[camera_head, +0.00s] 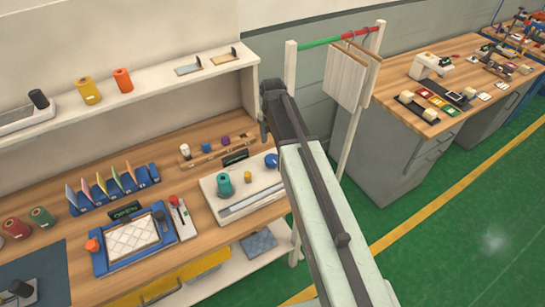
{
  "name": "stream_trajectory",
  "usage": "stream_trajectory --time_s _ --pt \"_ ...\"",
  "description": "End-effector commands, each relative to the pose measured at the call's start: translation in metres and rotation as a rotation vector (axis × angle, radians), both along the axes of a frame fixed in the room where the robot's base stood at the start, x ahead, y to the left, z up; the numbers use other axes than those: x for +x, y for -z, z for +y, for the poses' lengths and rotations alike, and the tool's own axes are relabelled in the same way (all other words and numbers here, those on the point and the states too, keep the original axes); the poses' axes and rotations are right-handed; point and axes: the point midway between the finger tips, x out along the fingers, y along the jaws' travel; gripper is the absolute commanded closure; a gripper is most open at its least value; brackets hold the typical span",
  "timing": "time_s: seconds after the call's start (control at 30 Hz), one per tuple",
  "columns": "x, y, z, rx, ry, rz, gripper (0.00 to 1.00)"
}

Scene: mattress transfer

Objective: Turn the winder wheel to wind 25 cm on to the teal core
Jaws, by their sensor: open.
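The winder is a white board (211,188) on the wooden bench. The teal core (224,186) stands upright toward its left side. A small yellow peg or spool (248,176) stands beside the core. The blue round piece at the board's right back, likely the winder wheel (270,160), is partly hidden by my arm. A long grey metal strip (250,202) lies along the board's front. My gripper (265,122) is dark, open and seen edge-on at the end of my raised arm. It shows above the wheel in the picture, apart from it, with nothing visible in it.
A blue tray (97,262) with a quilted white pad lies left of the winder. A blue rack (75,207) of coloured cards stands behind it. A white shelf (150,84) runs above. A post (290,68) and hanging boards (346,75) stand right of my gripper.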

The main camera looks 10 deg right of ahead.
Motion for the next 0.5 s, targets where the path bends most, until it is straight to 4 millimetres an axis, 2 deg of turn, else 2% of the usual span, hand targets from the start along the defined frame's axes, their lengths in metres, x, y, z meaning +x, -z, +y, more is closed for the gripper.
stream_trajectory --time_s 0.3,0.4,0.5 --pt "0.0 0.055 0.001 0.0 0.001 0.0 0.27" --pt "0.0 0.07 0.001 0.0 0.001 0.0 0.27" --pt "0.0 0.076 0.001 0.0 0.001 0.0 0.27"
